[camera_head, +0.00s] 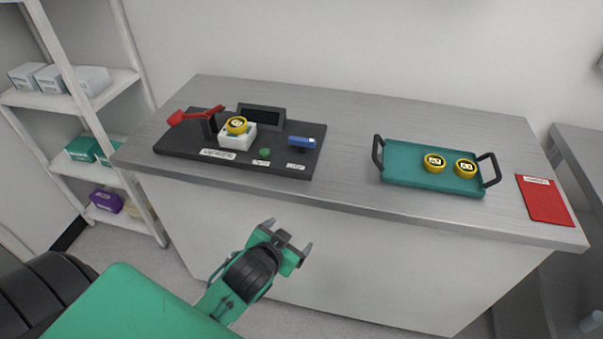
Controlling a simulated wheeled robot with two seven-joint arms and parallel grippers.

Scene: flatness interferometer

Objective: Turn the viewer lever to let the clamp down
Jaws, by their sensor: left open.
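The viewer (180,147) is a dark flat base on the left part of the counter. Its red lever (188,116) stands at the left on a dark post, with its thick end pointing left. A yellow-rimmed round piece (236,125) sits on the white block (237,139) beside the post. I cannot tell whether the clamp touches this piece. My left gripper (288,236) is open and empty, in front of the counter and below its front edge, well apart from the lever. My right gripper is not in view.
The viewer also has a dark screen (262,115), a green button (265,152) and a blue part (302,142). A teal tray (405,173) with two yellow round pieces (434,162) and a red folder (545,200) lie to the right. The counter (345,135) between viewer and tray is clear.

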